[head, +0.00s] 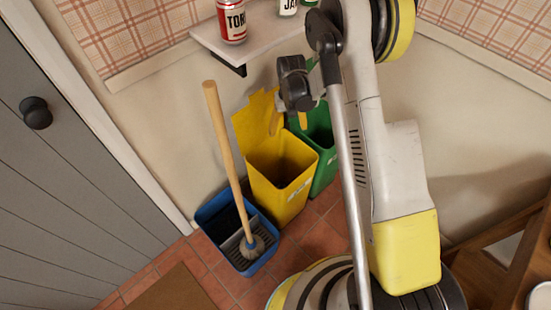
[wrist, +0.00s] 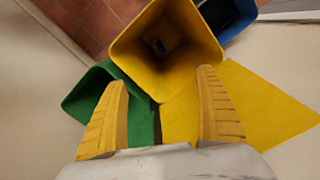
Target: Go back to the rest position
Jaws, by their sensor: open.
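My gripper (head: 289,128) is open, with two yellow ridged fingers apart and nothing between them. In the head view it hangs above the back of the yellow bin (head: 282,190), whose lid stands open against the wall. In the wrist view the gripper (wrist: 161,80) points toward the mouth of the yellow bin (wrist: 128,55). A small dark thing (wrist: 157,47) shows deep inside the bin; I cannot tell what it is. My arm crosses the head view and hides part of the scene.
A green bin (head: 325,165) stands right of the yellow one. A blue mop bucket (head: 214,218) with a wooden-handled mop (head: 227,150) stands to the left. A wall shelf (head: 260,40) above holds a red can (head: 231,22) and other containers. A wooden piece of furniture (head: 505,230) is at right.

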